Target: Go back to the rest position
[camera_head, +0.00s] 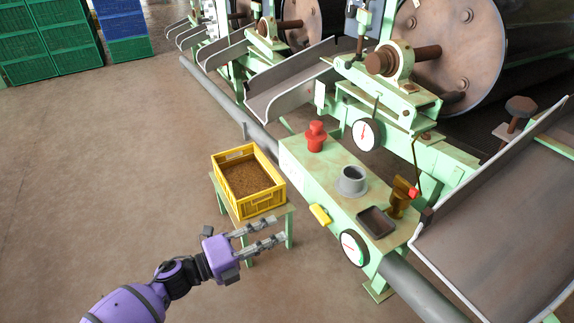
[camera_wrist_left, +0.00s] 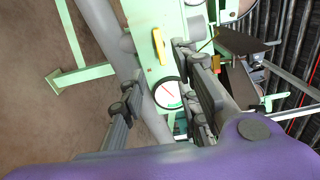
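My left gripper (camera_head: 262,238) comes in from the lower left of the head view on its purple arm. Its two fingers are spread apart with nothing between them. It hangs in the air in front of the yellow crate and the green machine. In the left wrist view the fingers (camera_wrist_left: 160,108) also stand apart, with a dial gauge (camera_wrist_left: 168,92) and a grey pipe showing behind the gap. My right gripper is not in either view.
A yellow crate (camera_head: 277,196) of brown grains stands on a small green table (camera_head: 291,229). The green machine bench (camera_head: 327,181) carries a red knob (camera_head: 316,137), a grey cup (camera_head: 351,180) and a dark tray (camera_head: 376,222). Open floor (camera_head: 100,170) lies to the left.

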